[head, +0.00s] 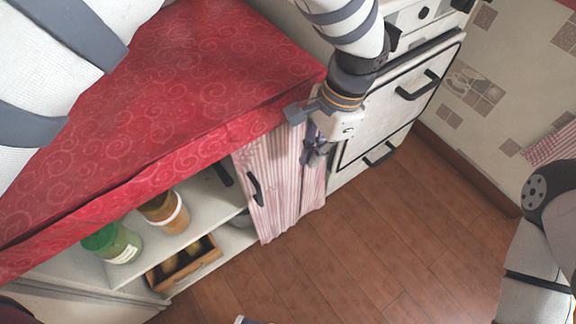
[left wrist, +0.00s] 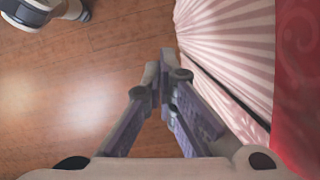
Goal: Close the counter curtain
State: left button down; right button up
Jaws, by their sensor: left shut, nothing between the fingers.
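The pink and white striped curtain (head: 280,185) hangs under the red counter (head: 190,80), gathered over the right part of its opening. A dark upright handle (head: 256,188) shows at the curtain's left edge. The left part of the opening is uncovered. My left gripper (head: 314,158) is shut and empty, at the right part of the curtain, apart from the handle. In the left wrist view my left gripper's fingers (left wrist: 166,85) point along the curtain (left wrist: 230,50), which is on the right; I cannot tell whether they touch it. My right gripper is out of view.
Open shelves hold a green-lidded jar (head: 112,243), an orange jar (head: 166,211) and a wooden crate (head: 185,265). A white stove (head: 385,110) stands right of the curtain. The wooden floor (head: 375,240) in front is clear.

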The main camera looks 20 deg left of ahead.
pick_arm(q)
jog(key=s+a+f, duration=0.4)
jog(key=a+f, duration=0.2)
jog(key=f, duration=0.3)
jog(key=shift+a, duration=0.15)
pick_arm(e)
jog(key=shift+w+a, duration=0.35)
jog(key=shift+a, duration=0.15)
pick_arm(q)
jog(key=shift+s, duration=0.1)
jog(key=shift+a+p, duration=0.1)
jog(key=shift+p, duration=0.2)
